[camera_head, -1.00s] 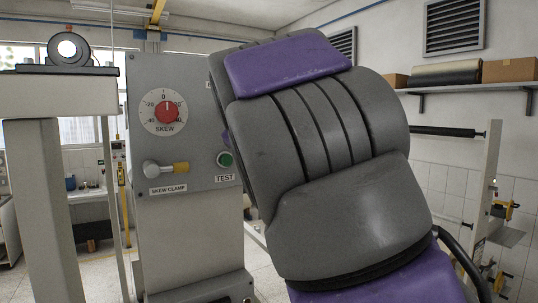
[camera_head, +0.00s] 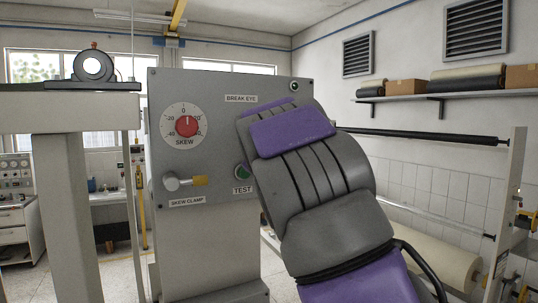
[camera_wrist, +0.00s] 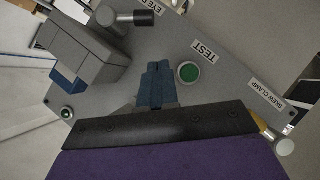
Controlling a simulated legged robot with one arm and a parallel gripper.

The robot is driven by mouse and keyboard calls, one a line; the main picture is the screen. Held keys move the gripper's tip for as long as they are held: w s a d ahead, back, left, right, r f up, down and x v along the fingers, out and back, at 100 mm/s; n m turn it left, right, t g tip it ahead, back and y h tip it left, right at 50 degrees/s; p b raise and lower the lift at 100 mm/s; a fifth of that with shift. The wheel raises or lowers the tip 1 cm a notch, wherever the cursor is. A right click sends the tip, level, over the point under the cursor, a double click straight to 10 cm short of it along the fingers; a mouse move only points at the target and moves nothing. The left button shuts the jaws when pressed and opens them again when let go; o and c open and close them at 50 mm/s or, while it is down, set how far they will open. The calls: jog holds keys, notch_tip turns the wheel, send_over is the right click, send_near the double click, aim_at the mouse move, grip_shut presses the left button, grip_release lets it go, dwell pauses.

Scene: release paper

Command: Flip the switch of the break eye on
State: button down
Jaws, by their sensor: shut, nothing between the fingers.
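The grey panel (camera_head: 210,235) carries a BREAK EYE label (camera_head: 240,98); my arm hides the panel to the label's right. In the wrist view the panel appears roughly upside down, with the EYE part of the label (camera_wrist: 187,4) at the top edge. Beside it, a metal lever with a dark tip (camera_wrist: 144,19) sticks out, apparently the break eye switch. A grey block with a blue end (camera_wrist: 80,52) is near the lever. My gripper (camera_wrist: 156,66) is shut and empty, its blue fingers beside the green TEST button (camera_wrist: 188,72), apart from the lever. Contact with the panel is unclear.
The red SKEW knob (camera_head: 187,126) and yellow-tipped skew clamp handle (camera_head: 195,181) are on the panel's left. A small round lamp (camera_head: 294,87) is at its upper right corner. A pale stand (camera_head: 68,205) is left; a roller frame (camera_head: 505,210) is right.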

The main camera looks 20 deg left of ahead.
jog(key=shift+w+d+f+b, duration=0.15)
jog(key=shift+w+f+b, duration=0.05)
jog(key=shift+w+f, duration=0.85)
jog(key=shift+w+d+f+b, duration=0.15)
jog(key=shift+w+f, duration=0.6)
jog(key=shift+w, duration=0.5)
jog(key=shift+f, duration=0.15)
jog(key=w+d+f+n+t+y+b, duration=0.1)
jog(key=w+d+f+n+t+b, duration=0.3)
jog(key=n+b, duration=0.6)
jog(key=shift+w+f+t+b, duration=0.5)
jog(key=shift+f+t+b, duration=0.95)
jog(key=shift+b, duration=2.3)
jog(key=shift+d+r, duration=0.15)
jog(key=shift+r, duration=0.05)
jog(key=shift+t, duration=0.25)
